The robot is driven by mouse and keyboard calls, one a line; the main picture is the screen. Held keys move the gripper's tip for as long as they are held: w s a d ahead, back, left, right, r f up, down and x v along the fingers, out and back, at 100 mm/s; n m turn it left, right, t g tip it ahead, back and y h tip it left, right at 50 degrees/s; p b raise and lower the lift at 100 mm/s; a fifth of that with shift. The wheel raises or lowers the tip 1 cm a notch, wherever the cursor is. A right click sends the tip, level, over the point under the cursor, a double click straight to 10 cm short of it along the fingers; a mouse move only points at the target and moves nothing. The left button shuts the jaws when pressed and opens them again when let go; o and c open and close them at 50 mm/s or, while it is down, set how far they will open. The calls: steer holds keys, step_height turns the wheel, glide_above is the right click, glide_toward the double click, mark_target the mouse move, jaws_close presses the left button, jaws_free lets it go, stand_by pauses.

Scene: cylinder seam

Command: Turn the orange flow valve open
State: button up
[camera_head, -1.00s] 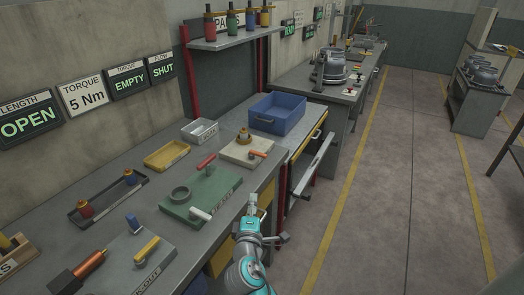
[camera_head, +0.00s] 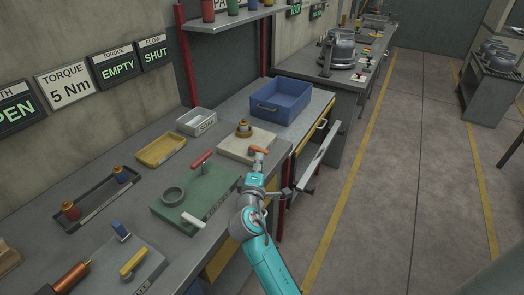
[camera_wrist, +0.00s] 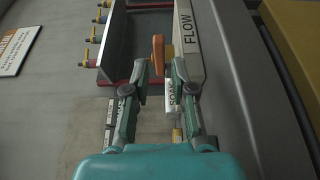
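The orange flow valve handle (camera_head: 258,151) sits at the front right of a pale plate (camera_head: 236,152) on the bench. A brass-coloured fitting (camera_head: 243,129) stands behind it on the plate. In the wrist view the orange handle (camera_wrist: 158,54) shows just past the fingertips, between their lines, beside the pale block marked FLOW (camera_wrist: 187,36). My gripper (camera_wrist: 160,76) is open with nothing held; contact with the handle cannot be made out. In the head view my gripper (camera_head: 256,174) is just in front of the valve. The flow sign (camera_head: 155,54) on the wall reads SHUT.
A green plate (camera_head: 181,212) with a ring, a red handle and a white handle lies to the left. A blue bin (camera_head: 282,100) stands behind to the right. A grey tray (camera_head: 197,121) and a yellow tray (camera_head: 161,150) sit further back. An open drawer (camera_head: 318,157) juts out at right.

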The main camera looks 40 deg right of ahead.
mark_target(262, 149)
steer(key=shift+x, duration=3.05)
jaws_close()
